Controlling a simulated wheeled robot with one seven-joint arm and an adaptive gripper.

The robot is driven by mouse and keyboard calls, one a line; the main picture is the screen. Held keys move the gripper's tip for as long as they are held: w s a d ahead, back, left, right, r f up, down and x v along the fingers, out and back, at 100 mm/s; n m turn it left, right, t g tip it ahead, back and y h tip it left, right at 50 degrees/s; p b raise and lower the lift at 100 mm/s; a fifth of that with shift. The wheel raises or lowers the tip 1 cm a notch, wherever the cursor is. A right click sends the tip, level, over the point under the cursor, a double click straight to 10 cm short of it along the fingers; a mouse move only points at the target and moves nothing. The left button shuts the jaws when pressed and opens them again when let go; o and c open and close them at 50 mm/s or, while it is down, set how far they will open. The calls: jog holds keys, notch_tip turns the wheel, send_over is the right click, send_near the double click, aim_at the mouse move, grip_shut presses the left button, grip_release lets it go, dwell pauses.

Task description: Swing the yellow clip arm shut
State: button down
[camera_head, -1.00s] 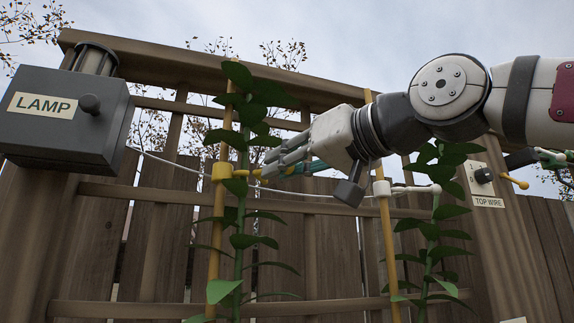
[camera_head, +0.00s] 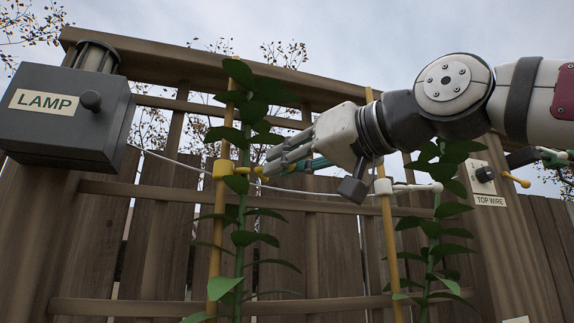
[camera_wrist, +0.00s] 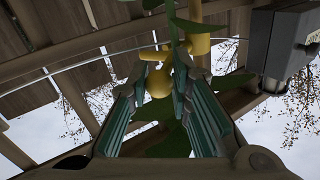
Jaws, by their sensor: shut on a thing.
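The yellow clip (camera_head: 222,169) sits on the left upright stake, level with the thin wire. Its short yellow arm ends in a rounded knob (camera_head: 258,172) and points right, toward my gripper (camera_head: 270,167). My gripper comes from the right, and its fingertips are at the knob. In the wrist view the yellow knob (camera_wrist: 160,82) lies between the two green-padded fingers (camera_wrist: 160,75), which are shut on the arm. The clip body (camera_wrist: 198,42) shows just beyond the fingertips. The fingers and a leaf hide part of the arm, so I cannot tell its exact angle to the wire.
A grey LAMP box (camera_head: 62,118) with a knob is at the left. A white clip (camera_head: 383,187) is on the right stake (camera_head: 390,235). A TOP WIRE plate (camera_head: 489,200) is on the right post. Leafy plants (camera_head: 243,238) climb near both stakes, before a wooden fence.

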jog(key=shift+w+d+r, duration=0.2)
jog(key=shift+d+r, duration=0.05)
jog(key=g+b, duration=0.1)
jog(key=w+n+g+y+b, duration=0.1)
jog(key=n+y+b, duration=0.1)
jog(key=shift+w+d+f+g, duration=0.15)
jog(key=shift+d+g, duration=0.1)
jog(key=shift+g, duration=0.15)
jog(key=shift+w+d+n+g+y, duration=0.1)
jog(key=shift+w+n+g+y, duration=0.3)
jog(key=shift+n+g+y, duration=0.5)
jog(key=shift+w+n+g+y, duration=0.45)
jog(key=shift+n+g, duration=0.45)
jog(key=shift+g, duration=0.5)
jog(key=shift+s, duration=0.1)
